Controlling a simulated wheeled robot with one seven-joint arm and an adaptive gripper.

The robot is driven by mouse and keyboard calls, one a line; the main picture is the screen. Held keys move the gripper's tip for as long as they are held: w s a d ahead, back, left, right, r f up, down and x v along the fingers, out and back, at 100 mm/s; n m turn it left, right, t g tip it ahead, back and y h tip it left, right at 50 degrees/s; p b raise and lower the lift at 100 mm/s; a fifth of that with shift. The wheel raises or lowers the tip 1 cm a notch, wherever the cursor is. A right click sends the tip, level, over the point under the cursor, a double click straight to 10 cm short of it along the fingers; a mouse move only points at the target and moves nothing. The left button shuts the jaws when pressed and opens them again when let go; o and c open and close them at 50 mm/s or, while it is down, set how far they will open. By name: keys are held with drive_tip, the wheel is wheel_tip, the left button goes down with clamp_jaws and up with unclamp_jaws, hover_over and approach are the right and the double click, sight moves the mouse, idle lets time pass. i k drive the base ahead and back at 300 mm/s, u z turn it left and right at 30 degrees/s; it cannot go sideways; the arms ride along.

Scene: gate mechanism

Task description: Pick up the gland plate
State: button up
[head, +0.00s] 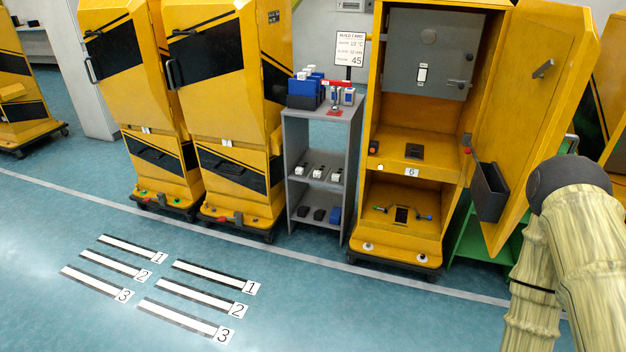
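The yellow gate cabinet (388,100) marked 6 stands with its door (540,75) swung open to the right. In its lower opening a small dark rectangular plate or slot (401,214) lies between a green-tipped piece (380,209) and a blue-tipped piece (425,217). This may be the gland plate, but I cannot tell for sure. Another small black part (414,152) sits on the ledge above. My arm is at the lower right, in front of the door's lower part. My gripper is outside the picture.
A grey shelf (318,148) left of the open cabinet holds blue bins (304,92) and small parts. Closed yellow cabinets (228,150) stand farther left. A dark pocket (490,192) hangs on the open door. The floor in front is clear, with numbered white strips (197,299).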

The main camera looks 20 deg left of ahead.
sight(320, 173)
drive_tip(key=u, duration=0.65)
drive_tip(key=i, duration=0.65)
drive_tip(key=u, duration=1.2)
drive_tip(key=i, duration=2.4)
drive_tip(key=z, duration=1.3)
drive_tip(key=i, duration=0.6)
drive_tip(key=z, duration=0.65)
